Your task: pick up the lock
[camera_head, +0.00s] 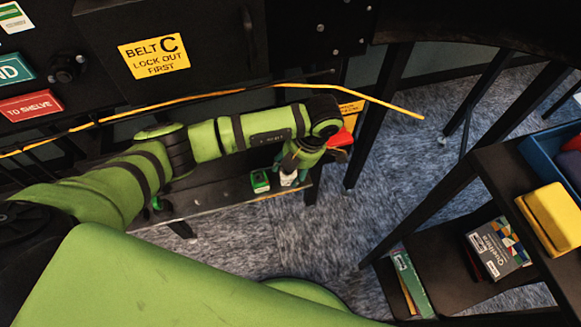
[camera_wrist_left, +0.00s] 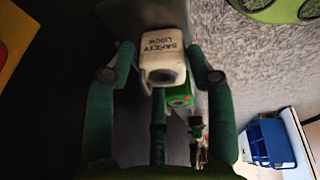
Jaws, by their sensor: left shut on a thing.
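The lock (camera_wrist_left: 163,58) is a white block lettered "SAFETY LOCK", seen in the left wrist view between the two dark green fingers of my left gripper (camera_wrist_left: 160,70). My left gripper is shut on it. In the head view my left gripper (camera_head: 298,165) points down over the end of a low black shelf, with the white lock (camera_head: 289,179) showing at its tips. The gripper hides part of the lock, and I cannot tell whether it is clear of the shelf. My right gripper is not in view.
A green object (camera_head: 260,181) is on the low shelf (camera_head: 225,203) just left of the lock. A red object (camera_head: 341,138) is near the gripper's wrist. An orange cable (camera_head: 375,99) runs above. A black rack (camera_head: 445,240) with boxes stands right, with carpet between.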

